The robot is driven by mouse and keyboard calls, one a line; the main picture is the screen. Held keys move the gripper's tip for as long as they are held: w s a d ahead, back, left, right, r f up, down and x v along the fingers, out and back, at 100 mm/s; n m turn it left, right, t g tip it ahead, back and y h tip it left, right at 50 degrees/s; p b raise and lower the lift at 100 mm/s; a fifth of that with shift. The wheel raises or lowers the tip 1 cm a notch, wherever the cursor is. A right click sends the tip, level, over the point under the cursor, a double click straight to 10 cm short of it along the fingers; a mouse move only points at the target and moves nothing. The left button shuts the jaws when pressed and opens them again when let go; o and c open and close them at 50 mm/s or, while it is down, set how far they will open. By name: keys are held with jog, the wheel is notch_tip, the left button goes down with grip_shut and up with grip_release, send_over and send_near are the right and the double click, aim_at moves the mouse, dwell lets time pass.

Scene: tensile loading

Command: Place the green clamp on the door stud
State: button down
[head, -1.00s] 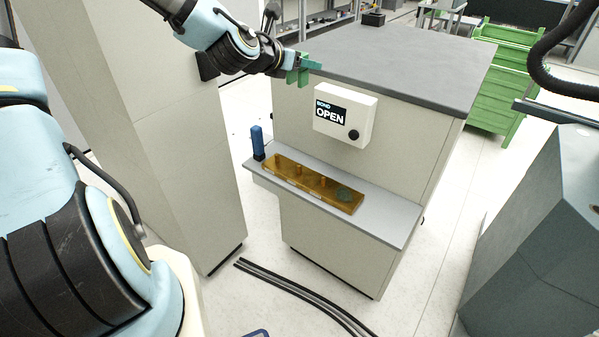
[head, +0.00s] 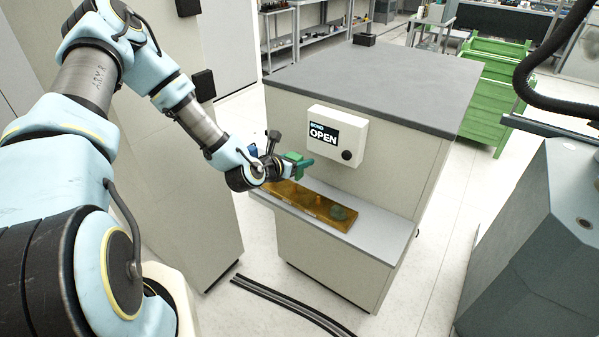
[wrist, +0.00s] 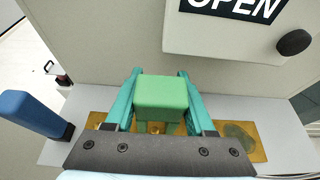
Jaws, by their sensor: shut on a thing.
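The green clamp (wrist: 162,92) is held between the two teal fingers of my gripper (wrist: 160,103) in the wrist view. In the head view, the green clamp (head: 301,168) is at the end of my arm, with my gripper (head: 291,162) above the left part of an amber board (head: 330,211). Short posts rise from the board; my gripper and the clamp hide some of its left part. The board also shows in the wrist view (wrist: 258,153), below and behind the clamp. I cannot tell which feature is the door stud.
The board lies on a grey shelf (head: 381,234) on the cabinet front. A white box with an OPEN display (head: 337,137) is just above it. A blue upright object (wrist: 34,113) stands left of the board. A dark greenish round patch (head: 344,213) is at the board's right end.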

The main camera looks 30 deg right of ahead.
notch_tip(320, 180, down, 6)
jog(key=shift+r+p, duration=0.1)
jog(key=shift+p, duration=0.5)
jog(key=shift+f+b, duration=0.25)
jog(key=shift+b, duration=0.05)
jog(key=shift+c, duration=1.3)
grip_release()
jog(key=shift+r, duration=0.1)
